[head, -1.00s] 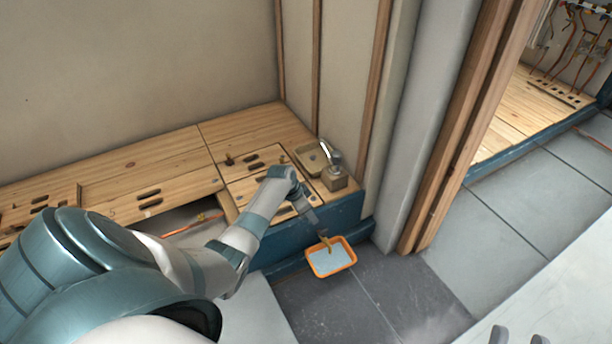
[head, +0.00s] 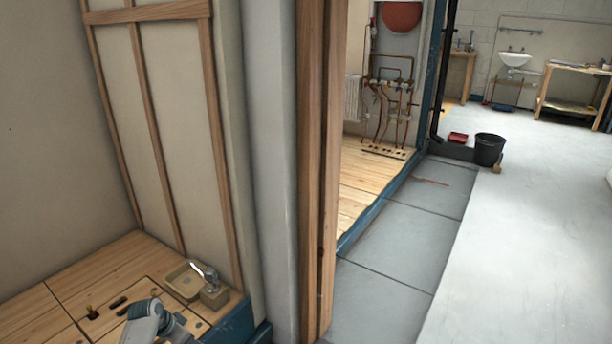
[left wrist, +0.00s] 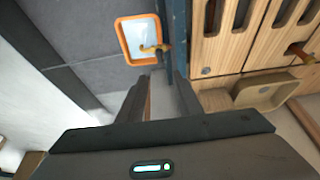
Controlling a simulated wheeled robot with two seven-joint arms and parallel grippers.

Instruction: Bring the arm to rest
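My left arm shows at the bottom left of the head view, over the edge of the wooden bench (head: 90,262); its fingertips are not clear there. In the left wrist view my left gripper (left wrist: 156,84) has its two dark fingers apart, with nothing seen held between them. Beyond the fingertips is an orange-rimmed tray (left wrist: 122,40) with a pale inside. A brass fitting (left wrist: 155,47) lies at the tray's right rim, apart from the fingers. My right gripper is in neither view.
A shallow wooden dish (head: 184,281) and a block with a silver tap (head: 213,294) stand at the bench's corner. A wooden post (head: 318,180) rises beside it. Right of it lies open grey floor (head: 390,270), with a black bucket (head: 489,150) farther back.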

